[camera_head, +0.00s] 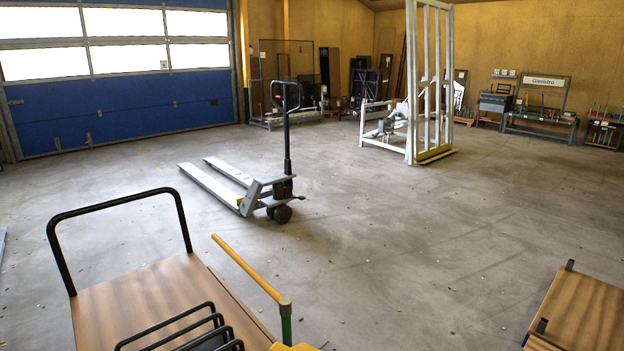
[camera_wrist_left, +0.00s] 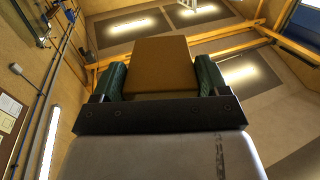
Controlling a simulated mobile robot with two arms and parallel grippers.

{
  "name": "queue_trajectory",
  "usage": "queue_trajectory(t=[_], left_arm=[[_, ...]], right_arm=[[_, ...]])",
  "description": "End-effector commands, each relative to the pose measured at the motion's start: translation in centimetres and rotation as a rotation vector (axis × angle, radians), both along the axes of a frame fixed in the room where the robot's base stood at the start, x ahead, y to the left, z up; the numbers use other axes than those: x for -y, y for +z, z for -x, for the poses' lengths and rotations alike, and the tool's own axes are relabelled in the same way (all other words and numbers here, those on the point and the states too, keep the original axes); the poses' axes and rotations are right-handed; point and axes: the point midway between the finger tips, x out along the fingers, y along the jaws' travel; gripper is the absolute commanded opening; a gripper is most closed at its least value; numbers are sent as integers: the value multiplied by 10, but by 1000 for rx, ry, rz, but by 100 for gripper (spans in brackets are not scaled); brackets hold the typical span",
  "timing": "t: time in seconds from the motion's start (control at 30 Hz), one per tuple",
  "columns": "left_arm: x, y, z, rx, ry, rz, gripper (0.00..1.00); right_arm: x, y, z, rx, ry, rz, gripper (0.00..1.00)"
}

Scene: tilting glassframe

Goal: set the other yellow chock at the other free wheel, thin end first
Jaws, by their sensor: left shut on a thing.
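My left gripper (camera_wrist_left: 160,83) shows in the left wrist view, with two dark green fingers shut on the yellow chock (camera_wrist_left: 160,65). The chock looks brownish yellow in the shade and sits between the fingers. The ceiling is behind it, and I cannot tell which end is the thin one. In the head view neither gripper can be made out. The white tilting glass frame (camera_head: 412,75) stands upright at the back, right of the middle. A yellowish strip (camera_head: 435,155) lies at its foot. I cannot make out its wheels or another chock there.
A pallet truck (camera_head: 277,190) stands mid-floor. A wooden platform trolley with a black handle (camera_head: 120,290) fills the front left, beside a green post with an orange bar (camera_head: 245,265). A wooden-topped cart (camera_head: 590,305) is at the front right. Floor between is clear.

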Motion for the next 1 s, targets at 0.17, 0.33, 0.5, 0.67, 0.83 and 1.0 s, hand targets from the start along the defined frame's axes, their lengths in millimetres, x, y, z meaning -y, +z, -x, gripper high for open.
queue_trajectory(t=[0.17,0.33,0.5,0.67,0.83,1.0], left_arm=[[-78,-17,15,-8,269,2,38],[-132,-32,36,-3,442,-1,38],[-159,-38,50,3,523,1,38],[-163,-39,52,5,536,1,38],[-162,-38,52,5,534,1,38],[-162,-38,52,5,533,1,38]], right_arm=[[0,0,0,1,0,0,53],[0,0,0,1,0,0,53],[0,0,0,1,0,0,53],[0,0,0,1,0,0,53],[0,0,-1,1,0,0,53],[0,0,-1,1,0,0,53]])
